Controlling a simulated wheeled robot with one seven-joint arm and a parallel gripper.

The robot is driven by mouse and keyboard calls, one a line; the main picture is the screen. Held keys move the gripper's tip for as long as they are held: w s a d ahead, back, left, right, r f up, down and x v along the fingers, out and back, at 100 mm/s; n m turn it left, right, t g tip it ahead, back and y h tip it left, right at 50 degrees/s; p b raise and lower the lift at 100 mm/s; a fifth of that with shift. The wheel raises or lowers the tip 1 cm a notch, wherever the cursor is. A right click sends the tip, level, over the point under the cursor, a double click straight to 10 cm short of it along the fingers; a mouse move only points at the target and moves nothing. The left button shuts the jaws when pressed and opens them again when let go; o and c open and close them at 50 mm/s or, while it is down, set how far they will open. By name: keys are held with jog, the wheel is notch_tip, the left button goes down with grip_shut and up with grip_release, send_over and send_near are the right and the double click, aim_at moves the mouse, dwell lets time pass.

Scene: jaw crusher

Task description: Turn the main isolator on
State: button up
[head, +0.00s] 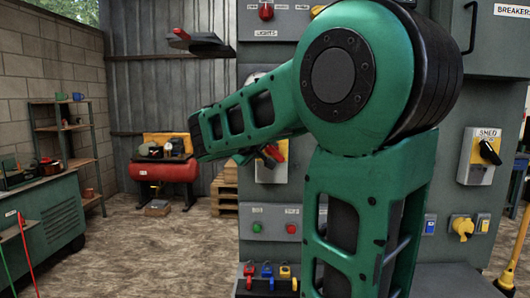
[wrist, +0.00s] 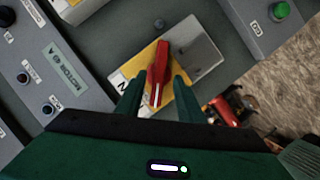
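The main isolator is a grey box with a yellow plate (wrist: 143,62) and a red rotary handle (wrist: 159,72), seen in the wrist view. A white label on the plate is mostly hidden by a finger. The handle runs nearly along the fingers' direction, slightly tilted. My gripper (wrist: 158,88) is open, with one dark green finger on each side of the handle and visible gaps between. I cannot tell how deep the fingers reach. In the head view the red handle (head: 273,152) shows beside my green arm, which hides much of the isolator (head: 265,174).
A yellow-plated shed switch (head: 486,151) with a black handle is at the right. Below the isolator are a green button (head: 257,228), a red button (head: 291,229) and several coloured padlocks (head: 267,271). A red compressor (head: 163,170) stands behind. Floor at left centre is clear.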

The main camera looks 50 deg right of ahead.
jog(key=shift+x, duration=1.05)
grip_shut()
